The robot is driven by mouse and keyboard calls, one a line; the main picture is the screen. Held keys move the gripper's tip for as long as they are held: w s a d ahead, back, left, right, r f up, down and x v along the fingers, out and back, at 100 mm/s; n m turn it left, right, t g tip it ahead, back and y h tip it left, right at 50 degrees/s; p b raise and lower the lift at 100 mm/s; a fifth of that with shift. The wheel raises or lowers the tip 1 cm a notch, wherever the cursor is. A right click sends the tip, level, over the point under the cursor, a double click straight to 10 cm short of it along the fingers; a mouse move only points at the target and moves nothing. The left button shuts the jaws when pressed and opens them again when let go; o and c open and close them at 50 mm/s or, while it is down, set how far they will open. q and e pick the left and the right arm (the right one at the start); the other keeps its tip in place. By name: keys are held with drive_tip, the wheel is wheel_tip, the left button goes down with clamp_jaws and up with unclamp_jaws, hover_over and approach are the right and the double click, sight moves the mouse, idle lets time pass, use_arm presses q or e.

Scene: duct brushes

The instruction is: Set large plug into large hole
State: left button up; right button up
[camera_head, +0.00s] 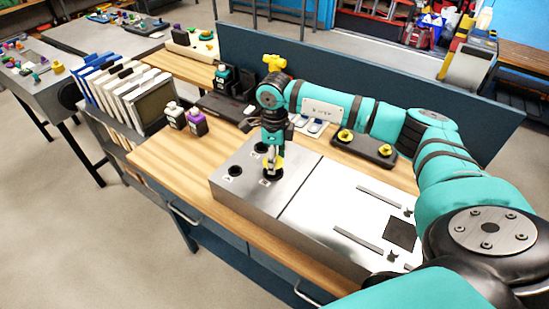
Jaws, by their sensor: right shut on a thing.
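Two other dark holes show in the box top, one at the left (235,170) and one farther back (261,147). My left gripper is not in view.
A black holder (363,148) with two yellow-topped plugs stands behind the box. Bottles (196,122) stand on the wooden bench (155,152) at the left. A dark blue panel (390,90) runs along the back. Slots and a dark square mark the box's right part.

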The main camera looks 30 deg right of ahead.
idle(0.5)
drive_tip(key=o, duration=0.5)
drive_tip(key=shift+f, duration=0.1)
drive_tip(key=shift+c, duration=0.2)
wheel_tip(320, 180, up, 11)
drive_tip(key=p, duration=0.6)
idle(0.7)
